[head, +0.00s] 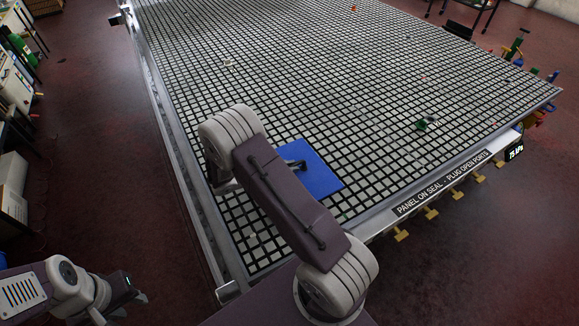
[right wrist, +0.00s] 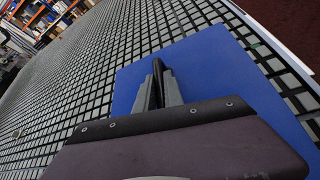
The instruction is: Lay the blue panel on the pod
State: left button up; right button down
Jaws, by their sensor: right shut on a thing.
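The blue panel (head: 320,172) is a flat blue sheet over the near part of the grid table, and it fills the middle of the right wrist view (right wrist: 215,68). My right gripper (head: 297,164) is at the panel's left part, its fingers together in the right wrist view (right wrist: 158,80) and shut on the panel. The exact grip point is hidden, and I cannot tell whether the panel touches the grid. My left gripper (head: 137,296) is off the table at lower left, too small to tell its opening. I cannot make out a pod; my right arm hides part of the table.
The grid table (head: 300,70) is mostly clear beyond the panel. A small green and dark item (head: 427,124) lies to the right, and a small pale item (head: 229,63) further back. Yellow valve handles (head: 430,213) line the near right edge, with a pressure display (head: 515,152).

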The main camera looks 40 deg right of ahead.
jog(key=shift+f+b, duration=0.3)
jog(key=c, duration=1.4)
grip_release()
jog(key=shift+o, duration=0.2)
jog(key=shift+a, duration=0.1)
jog(key=b+v, duration=0.1)
jog(key=v, duration=0.8)
